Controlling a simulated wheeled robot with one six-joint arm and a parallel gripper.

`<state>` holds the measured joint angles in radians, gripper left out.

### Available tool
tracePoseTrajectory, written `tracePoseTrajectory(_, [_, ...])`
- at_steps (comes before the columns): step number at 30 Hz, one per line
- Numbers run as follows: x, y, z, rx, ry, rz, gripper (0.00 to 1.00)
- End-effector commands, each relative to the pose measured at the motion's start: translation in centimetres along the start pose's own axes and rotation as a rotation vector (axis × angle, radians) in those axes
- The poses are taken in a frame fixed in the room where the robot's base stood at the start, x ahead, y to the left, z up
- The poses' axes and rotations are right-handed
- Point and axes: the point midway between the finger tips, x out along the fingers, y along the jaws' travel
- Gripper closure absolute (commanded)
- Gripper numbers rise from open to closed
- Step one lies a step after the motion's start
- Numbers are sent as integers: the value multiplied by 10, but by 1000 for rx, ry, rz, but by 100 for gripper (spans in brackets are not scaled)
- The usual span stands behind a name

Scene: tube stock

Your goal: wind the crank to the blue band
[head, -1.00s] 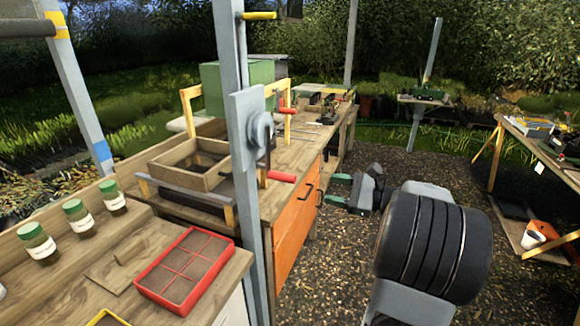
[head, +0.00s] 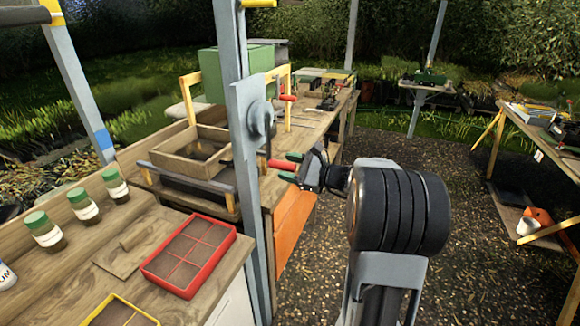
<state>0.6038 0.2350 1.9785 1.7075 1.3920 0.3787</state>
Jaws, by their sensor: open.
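The crank has a grey hub (head: 260,120) on a plate on the grey-blue post, with a red handle (head: 280,165) low and pointing right. My gripper (head: 290,166) is open, its green-tipped fingers above and below the handle's right end. The handle appears to lie between them; I cannot tell whether they touch it. The blue band (head: 104,140) is low on the slanted left post, and a yellow band (head: 52,12) is near its top. A dark roll (head: 24,17) crosses the top left corner, level with the yellow band in the picture.
A red divided tray (head: 190,256) and several green-lidded jars (head: 83,205) stand on the near bench. Another red handle (head: 288,98) is farther back. A right-hand table (head: 545,140) stands beyond open gravel.

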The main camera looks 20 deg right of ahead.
Motion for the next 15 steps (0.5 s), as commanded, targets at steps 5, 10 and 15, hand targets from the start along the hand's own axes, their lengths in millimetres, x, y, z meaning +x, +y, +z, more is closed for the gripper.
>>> tracePoseTrajectory(5, [1,0,0,0,0,0,47])
tracePoseTrajectory(10, [1,0,0,0,0,0,54])
tracePoseTrajectory(15, [1,0,0,0,1,0,70])
